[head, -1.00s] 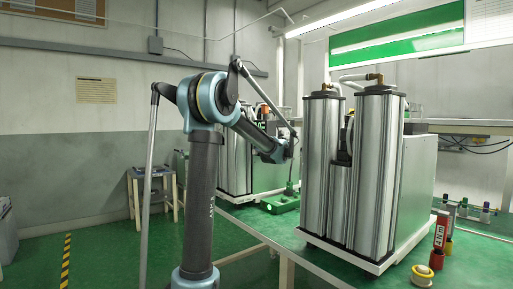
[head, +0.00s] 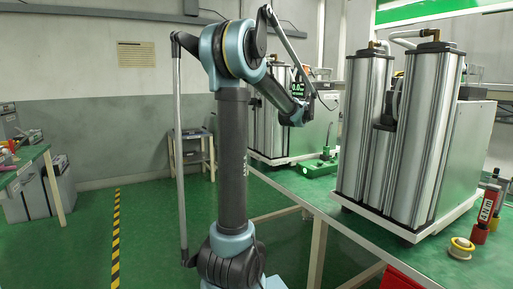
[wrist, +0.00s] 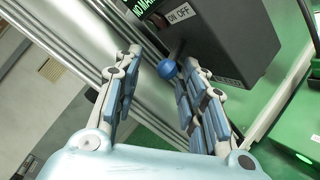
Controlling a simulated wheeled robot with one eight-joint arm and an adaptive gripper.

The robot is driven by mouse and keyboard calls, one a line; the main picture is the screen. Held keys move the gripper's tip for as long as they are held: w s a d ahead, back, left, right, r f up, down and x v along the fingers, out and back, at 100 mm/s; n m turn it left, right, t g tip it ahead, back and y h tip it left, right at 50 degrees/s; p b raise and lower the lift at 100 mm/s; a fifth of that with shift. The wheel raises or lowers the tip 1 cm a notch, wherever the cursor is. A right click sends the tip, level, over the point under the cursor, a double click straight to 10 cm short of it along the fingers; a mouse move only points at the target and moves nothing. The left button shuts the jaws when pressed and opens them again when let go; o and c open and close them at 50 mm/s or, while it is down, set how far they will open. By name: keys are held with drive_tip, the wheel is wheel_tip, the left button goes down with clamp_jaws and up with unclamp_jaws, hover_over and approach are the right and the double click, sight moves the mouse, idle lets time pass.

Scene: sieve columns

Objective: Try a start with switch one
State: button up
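A toggle switch with a blue ball knob (wrist: 167,69) sticks out of a black box (wrist: 225,38) in the wrist view. No switch number is readable. My gripper (wrist: 162,58) is open, its two fingers on either side of the knob; I cannot tell whether either touches it. In the head view my gripper (head: 295,118) is small beside the rear columns, below a black box with a green display (head: 298,89). The switch itself is hidden there.
Large silver columns (head: 400,140) stand on the green bench at right. A green tool (head: 319,167) is on the bench behind. Green floor at left is open, with a striped line (head: 116,235).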

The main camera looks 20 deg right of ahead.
drive_tip(key=shift+w+a+m+g+h, duration=0.5)
drive_tip(key=shift+w+m+g+h, duration=1.85)
drive_tip(key=shift+m+g+h, duration=2.15)
drive_tip(key=v, duration=1.8)
drive_tip(key=s+a+f+m+g+y, duration=0.1)
drive_tip(key=s+a+f+m+y, duration=0.1)
drive_tip(key=s+a+f, duration=0.2)
drive_tip(key=s+a+f+m+g+y, duration=0.1)
drive_tip(key=s+a+f+m+y, duration=0.2)
drive_tip(key=s+f, duration=0.6)
drive_tip(key=a, duration=0.2)
drive_tip(key=shift+a+f+m, duration=0.3)
drive_tip(key=shift+a+f, duration=0.05)
drive_tip(key=shift+f, duration=0.05)
drive_tip(key=shift+s+g, duration=0.1)
drive_tip(key=shift+g, duration=0.2)
drive_tip(key=shift+c, duration=0.2)
